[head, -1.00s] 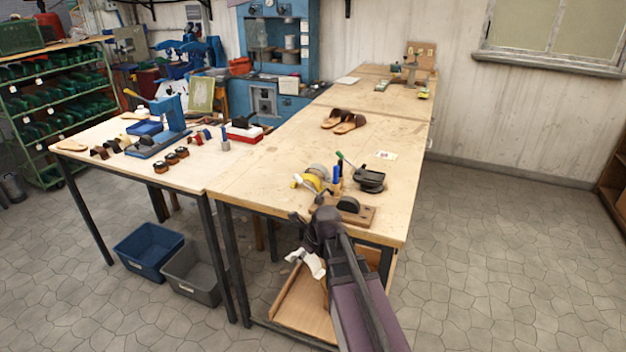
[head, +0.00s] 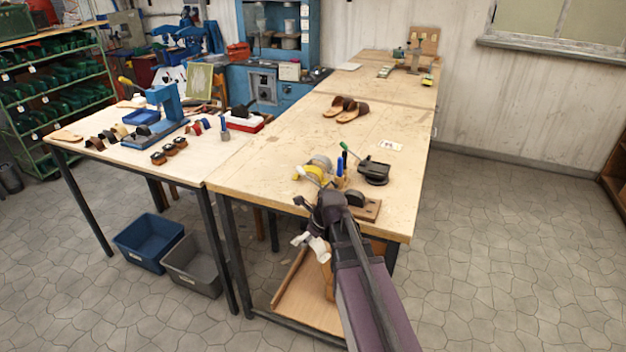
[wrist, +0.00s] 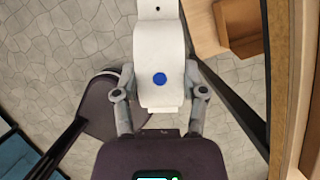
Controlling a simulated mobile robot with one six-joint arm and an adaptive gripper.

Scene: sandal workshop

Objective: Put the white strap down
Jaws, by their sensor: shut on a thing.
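The white strap (wrist: 160,45) shows large in the wrist view, with a blue dot (wrist: 160,79) on it and a small dark hole near its far end. My gripper (wrist: 159,82) is shut on it, one finger at each side. In the head view the white strap (head: 319,247) hangs at my gripper (head: 306,222), in front of the near edge of the workbench (head: 232,178) and below its top. My arm hides part of the bench's near right corner.
Brown sandals (head: 346,108) lie farther back. A blue bin (head: 148,242) and a grey bin (head: 193,265) sit on the floor. The bench's middle has bare room.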

